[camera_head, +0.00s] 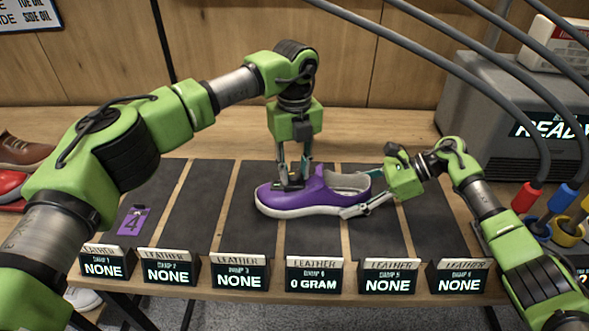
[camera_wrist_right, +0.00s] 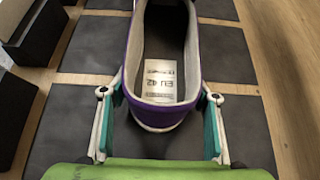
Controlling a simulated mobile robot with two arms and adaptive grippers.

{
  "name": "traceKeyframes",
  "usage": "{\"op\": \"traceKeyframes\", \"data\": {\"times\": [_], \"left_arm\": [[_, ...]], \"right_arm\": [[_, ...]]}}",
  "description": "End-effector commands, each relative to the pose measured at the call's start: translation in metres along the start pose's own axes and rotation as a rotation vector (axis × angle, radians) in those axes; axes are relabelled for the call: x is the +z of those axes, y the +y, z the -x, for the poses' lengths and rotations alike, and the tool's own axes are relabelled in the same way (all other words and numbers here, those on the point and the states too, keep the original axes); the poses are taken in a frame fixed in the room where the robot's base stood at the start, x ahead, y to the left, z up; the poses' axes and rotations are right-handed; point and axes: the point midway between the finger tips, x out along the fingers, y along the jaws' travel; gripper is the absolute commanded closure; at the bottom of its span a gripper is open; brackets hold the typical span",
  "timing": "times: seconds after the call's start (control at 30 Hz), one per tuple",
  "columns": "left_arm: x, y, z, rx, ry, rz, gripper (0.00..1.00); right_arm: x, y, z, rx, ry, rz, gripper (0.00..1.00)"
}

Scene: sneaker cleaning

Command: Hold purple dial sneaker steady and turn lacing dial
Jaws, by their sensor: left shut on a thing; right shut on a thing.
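The purple sneaker (camera_head: 300,197) with a white sole lies on the dark mats, its toe to the left. My left gripper (camera_head: 291,182) points down from above and is shut on the dark lacing dial (camera_head: 287,186) on top of the shoe's front; the fingers partly hide the dial. My right gripper (camera_head: 360,192) is shut on the sneaker's heel, one finger on each side. In the right wrist view, the heel (camera_wrist_right: 160,112) sits between the two fingers (camera_wrist_right: 160,95), and a white label reading EU 42 shows inside the shoe.
Several display stands (camera_head: 314,275) line the table's front edge; one reads 0 GRAM, the others NONE. A purple card marked 4 (camera_head: 131,221) lies on the left mat. A grey machine (camera_head: 515,125) with hoses stands at the right. Brown and red shoes (camera_head: 22,152) are at the far left.

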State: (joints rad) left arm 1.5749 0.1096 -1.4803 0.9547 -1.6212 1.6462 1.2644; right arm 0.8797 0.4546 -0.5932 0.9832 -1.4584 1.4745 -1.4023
Motion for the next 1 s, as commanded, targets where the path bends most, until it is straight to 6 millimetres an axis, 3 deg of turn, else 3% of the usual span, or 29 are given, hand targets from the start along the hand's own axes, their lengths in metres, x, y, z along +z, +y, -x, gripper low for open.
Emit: {"op": "traceKeyframes", "data": {"times": [1.0], "left_arm": [[-0.0018,-0.0005,-0.0001,0.0,0.004,-0.968,0.96]], "right_arm": [[-0.0016,-0.001,0.0,-0.004,0.002,-0.007,0.74]]}}
